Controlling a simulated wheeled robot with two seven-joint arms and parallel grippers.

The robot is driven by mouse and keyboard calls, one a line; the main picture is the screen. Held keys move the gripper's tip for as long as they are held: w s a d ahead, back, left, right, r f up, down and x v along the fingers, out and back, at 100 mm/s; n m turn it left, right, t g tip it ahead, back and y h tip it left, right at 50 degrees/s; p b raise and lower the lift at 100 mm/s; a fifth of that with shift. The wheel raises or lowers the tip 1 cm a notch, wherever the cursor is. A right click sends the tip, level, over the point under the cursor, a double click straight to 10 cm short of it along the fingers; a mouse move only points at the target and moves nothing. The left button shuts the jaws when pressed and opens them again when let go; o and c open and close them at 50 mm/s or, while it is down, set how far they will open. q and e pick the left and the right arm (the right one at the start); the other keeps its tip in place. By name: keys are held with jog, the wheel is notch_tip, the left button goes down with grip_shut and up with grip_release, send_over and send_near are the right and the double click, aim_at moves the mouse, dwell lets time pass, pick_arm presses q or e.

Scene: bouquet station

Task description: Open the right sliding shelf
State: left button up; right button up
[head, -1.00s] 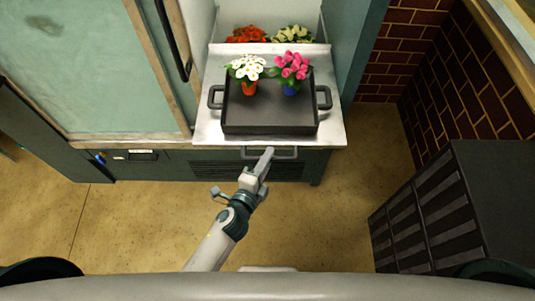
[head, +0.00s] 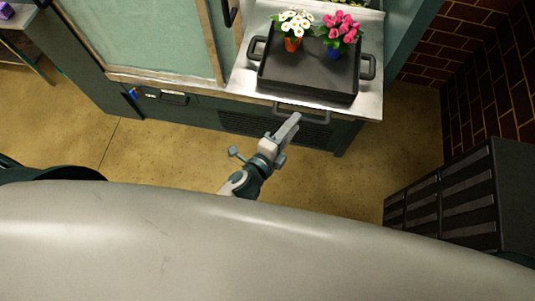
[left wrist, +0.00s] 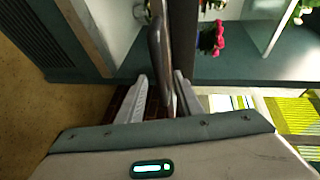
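The right shelf (head: 236,84) is a pale metal slab at the right end of the cabinet, carrying a black tray. Its bar handle (head: 320,121) sticks out below its front edge. My left gripper (head: 289,127) is at this handle. In the left wrist view, the dark handle bar (left wrist: 156,45) runs between the fingers of my left gripper (left wrist: 162,95), with a visible gap on the left side. The fingers look open around the bar. My right gripper is not in view.
The black tray (head: 305,83) holds a white-flowered pot (head: 293,40) and a pink-flowered pot (head: 336,50). A glass sliding door (head: 150,40) covers the cabinet's left part. A dark slatted crate (head: 440,205) stands at right. The floor between is clear.

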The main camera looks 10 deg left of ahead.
pick_arm(q)
jog(key=b+v, duration=0.3)
jog(key=v, duration=1)
jog(key=shift+s+a, duration=0.15)
jog(key=shift+s, duration=0.15)
jog(key=s+a+f+n+g+y, duration=0.1)
jog(key=s+a+f+n+g, duration=0.15)
jog(key=f, duration=0.85)
jog(key=s+a+f+n+g+y, duration=0.1)
jog(key=a+f+n+g+y, duration=0.2)
jog(key=f, duration=0.7)
jog(key=s+a+f+n+g, duration=0.1)
jog(key=s+a+f+n, duration=0.2)
jog(key=f, duration=0.8)
jog(key=s+a+f+n+g+y, duration=0.1)
jog(key=s+a+f+n+g, duration=0.2)
jog(key=s+f, duration=0.7)
jog(key=s+a+f+n+g+y, duration=0.1)
jog(key=s+a+f+n+g, duration=0.3)
jog(key=s+a+f+n, duration=0.3)
jog(key=s+f, duration=0.3)
jog(key=s, duration=0.2)
jog(key=shift+f+n, duration=0.15)
jog(key=shift+n, duration=0.2)
